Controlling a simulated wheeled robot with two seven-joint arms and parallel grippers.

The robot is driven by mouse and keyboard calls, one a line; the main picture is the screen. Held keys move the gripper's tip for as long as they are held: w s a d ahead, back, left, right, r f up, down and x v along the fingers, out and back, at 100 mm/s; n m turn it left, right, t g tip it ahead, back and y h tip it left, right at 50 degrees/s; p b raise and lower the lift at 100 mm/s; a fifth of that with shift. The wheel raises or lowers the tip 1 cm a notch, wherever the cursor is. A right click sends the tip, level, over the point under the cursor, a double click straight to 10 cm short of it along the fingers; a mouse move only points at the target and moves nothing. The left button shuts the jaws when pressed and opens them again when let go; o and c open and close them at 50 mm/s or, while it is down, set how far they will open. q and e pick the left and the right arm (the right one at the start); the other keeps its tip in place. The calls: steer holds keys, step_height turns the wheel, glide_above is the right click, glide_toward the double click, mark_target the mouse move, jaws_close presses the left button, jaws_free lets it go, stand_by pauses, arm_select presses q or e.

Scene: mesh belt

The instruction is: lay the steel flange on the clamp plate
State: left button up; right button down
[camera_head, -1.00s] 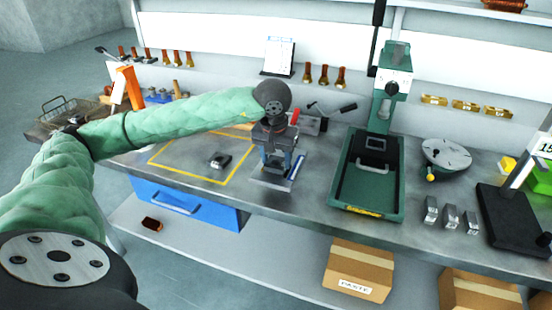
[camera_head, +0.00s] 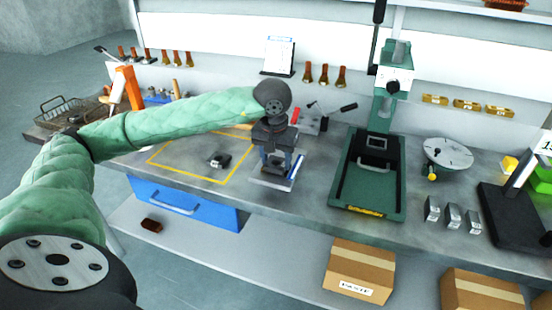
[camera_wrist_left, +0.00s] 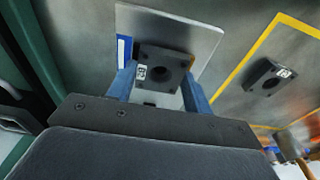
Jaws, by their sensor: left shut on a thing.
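My left gripper (camera_head: 277,163) points down over the bench, and its blue fingers also show in the left wrist view (camera_wrist_left: 158,92). They are shut on a dark square block with a round bore and a small white tag, which looks like the steel flange (camera_wrist_left: 176,60). A light grey plate with a blue strip (camera_wrist_left: 201,34) lies beneath it; I cannot tell whether they touch. In the head view the fingers mostly hide the flange. A grey fixture with a red knob and black-handled lever (camera_head: 309,124), possibly the clamp plate, stands just behind the gripper. My right gripper is out of view.
A similar dark tagged block (camera_head: 218,161) lies inside a yellow taped outline, left of the gripper. A green press (camera_head: 366,190) stands close on the right. Beyond it are a round disc (camera_head: 448,153), several metal blocks (camera_head: 451,216) and a black stand (camera_head: 507,218).

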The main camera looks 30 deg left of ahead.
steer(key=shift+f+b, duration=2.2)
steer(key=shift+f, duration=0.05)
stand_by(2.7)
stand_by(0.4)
